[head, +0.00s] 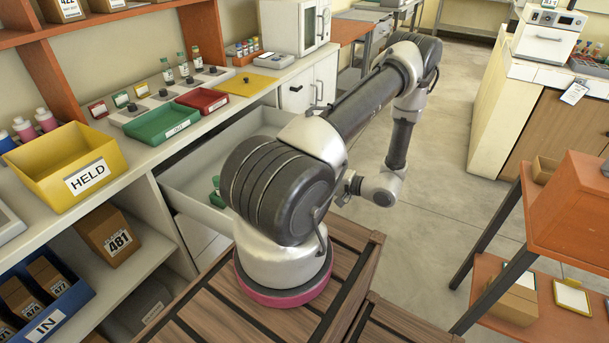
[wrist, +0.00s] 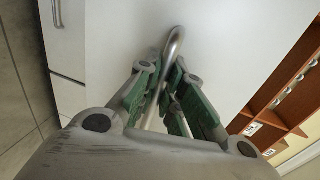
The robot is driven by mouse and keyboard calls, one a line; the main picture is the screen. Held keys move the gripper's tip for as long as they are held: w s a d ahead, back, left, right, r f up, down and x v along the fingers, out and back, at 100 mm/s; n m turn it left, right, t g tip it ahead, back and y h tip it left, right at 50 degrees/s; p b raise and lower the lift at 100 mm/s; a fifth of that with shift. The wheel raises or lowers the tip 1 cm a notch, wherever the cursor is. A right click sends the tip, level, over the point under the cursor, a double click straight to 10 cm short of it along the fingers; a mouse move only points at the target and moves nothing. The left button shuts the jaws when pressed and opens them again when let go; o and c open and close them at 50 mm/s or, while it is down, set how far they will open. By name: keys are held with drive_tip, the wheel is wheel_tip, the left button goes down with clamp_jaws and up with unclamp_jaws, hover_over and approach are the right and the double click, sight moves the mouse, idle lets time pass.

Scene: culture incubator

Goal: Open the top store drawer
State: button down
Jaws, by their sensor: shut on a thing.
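The white store drawer (head: 190,170) stands pulled out from under the counter in the head view, with its inside showing and a small green item (head: 217,192) in it. My arm hides part of the drawer and its front end. In the wrist view, the pale drawer front (wrist: 225,45) fills the middle, with a curved metal handle (wrist: 177,42) on it. My gripper (wrist: 168,80) is shut on this handle, its green-padded fingers on either side of the bar. In the head view, the fingers are mostly hidden behind my arm.
The counter above holds a yellow HELD bin (head: 65,180), a green tray (head: 160,122) and a red tray (head: 202,99). A white cupboard (head: 297,95) is beside the drawer. An orange shelf rack (head: 570,215) stands at the right. Open floor (head: 440,200) lies between.

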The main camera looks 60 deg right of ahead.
drive_tip(key=shift+f+v, duration=0.2)
drive_tip(key=shift+v, duration=0.85)
drive_tip(key=c, duration=1.5)
unclamp_jaws()
drive_tip(key=shift+c, duration=0.2)
drive_tip(key=a+v, duration=0.1)
drive_tip(key=v, duration=1.1)
drive_tip(key=shift+d, duration=0.45)
